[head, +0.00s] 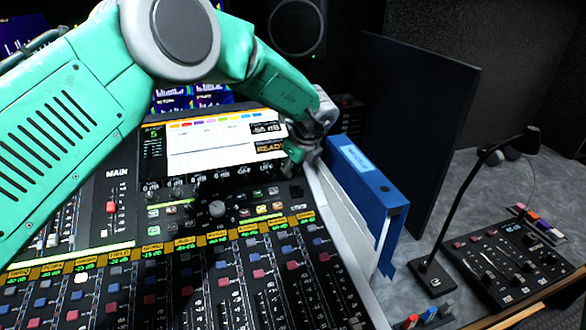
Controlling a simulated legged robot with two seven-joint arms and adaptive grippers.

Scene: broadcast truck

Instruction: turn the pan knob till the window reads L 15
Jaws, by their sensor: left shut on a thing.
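My left arm comes in from the left and bends down to my left gripper (292,162), at the lower right corner of the console's screen. The gripper is shut on what appears to be the pan knob, which its fingers hide. The screen (215,140) has small dark windows at its right side. One window (268,129) shows small pale digits that I cannot read surely, and the one below it (270,147) reads READY. I cannot make out an L reading. My right gripper is not in view.
The mixing console (128,228) has several faders and a larger round knob (217,208). A blue binder (366,190) stands close to the right of my gripper.

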